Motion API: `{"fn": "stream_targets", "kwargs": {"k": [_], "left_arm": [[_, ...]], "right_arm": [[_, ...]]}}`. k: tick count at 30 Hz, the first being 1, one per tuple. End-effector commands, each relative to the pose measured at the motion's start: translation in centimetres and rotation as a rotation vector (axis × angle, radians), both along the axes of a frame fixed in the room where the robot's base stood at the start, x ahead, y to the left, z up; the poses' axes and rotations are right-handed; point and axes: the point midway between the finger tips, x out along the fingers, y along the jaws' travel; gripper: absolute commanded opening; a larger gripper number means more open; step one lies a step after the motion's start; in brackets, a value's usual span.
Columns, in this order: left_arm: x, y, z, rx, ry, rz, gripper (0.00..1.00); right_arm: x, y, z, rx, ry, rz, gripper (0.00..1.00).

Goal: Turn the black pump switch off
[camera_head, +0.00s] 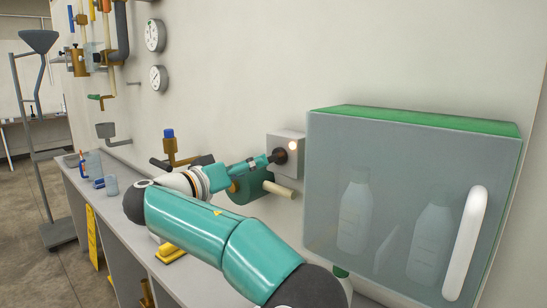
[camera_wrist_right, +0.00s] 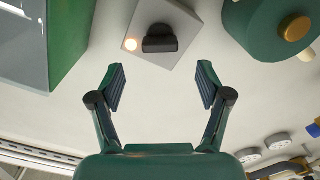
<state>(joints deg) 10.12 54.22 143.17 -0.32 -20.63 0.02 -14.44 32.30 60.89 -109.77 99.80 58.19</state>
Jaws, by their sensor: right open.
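The black pump switch (camera_head: 281,156) sits on a light grey box (camera_head: 299,147) on the wall, beside a small glowing lamp (camera_head: 292,145). In the right wrist view the switch (camera_wrist_right: 160,38) is a short black bar on the grey box (camera_wrist_right: 178,20), with the lit lamp (camera_wrist_right: 130,44) beside it. My right gripper (camera_head: 266,161) reaches the front of the box in the head view. In the wrist view my right gripper (camera_wrist_right: 161,83) is open and empty, its fingers apart, with the switch ahead between their lines. I see no contact. My left gripper is not in view.
A green drum (camera_head: 243,191) with a pale rod (camera_head: 279,190) is close beside the gripper. A clear cabinet (camera_head: 400,150) with bottles and a white handle (camera_head: 465,240) stands right of the switch.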

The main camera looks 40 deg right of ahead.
Motion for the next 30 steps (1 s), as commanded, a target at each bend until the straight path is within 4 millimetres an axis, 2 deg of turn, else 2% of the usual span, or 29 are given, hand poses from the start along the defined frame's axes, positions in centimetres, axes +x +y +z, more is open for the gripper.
{"fn": "stream_targets", "kwargs": {"k": [1, 6, 12, 17, 25, 26, 30], "left_arm": [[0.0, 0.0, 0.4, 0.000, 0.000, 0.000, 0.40], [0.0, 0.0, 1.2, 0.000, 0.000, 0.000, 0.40], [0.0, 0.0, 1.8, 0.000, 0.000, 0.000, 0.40], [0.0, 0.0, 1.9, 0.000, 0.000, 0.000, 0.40], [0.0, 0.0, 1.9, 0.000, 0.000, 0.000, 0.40], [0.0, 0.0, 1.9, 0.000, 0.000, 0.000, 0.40], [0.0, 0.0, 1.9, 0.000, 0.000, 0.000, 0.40]], "right_arm": [[0.1, -1.3, 0.2, 0.000, 0.002, -0.004, 0.77], [0.4, -4.7, 0.2, 0.000, 0.002, -0.001, 0.77], [0.7, -7.3, 0.1, 0.000, 0.002, 0.001, 0.77], [0.8, -8.2, 0.0, 0.001, 0.002, 0.002, 0.77], [0.9, -8.2, -0.1, 0.000, 0.002, 0.003, 0.77], [0.9, -8.2, -0.1, 0.000, 0.002, 0.003, 0.75], [0.9, -8.2, -0.1, 0.000, 0.002, 0.003, 0.52]]}}
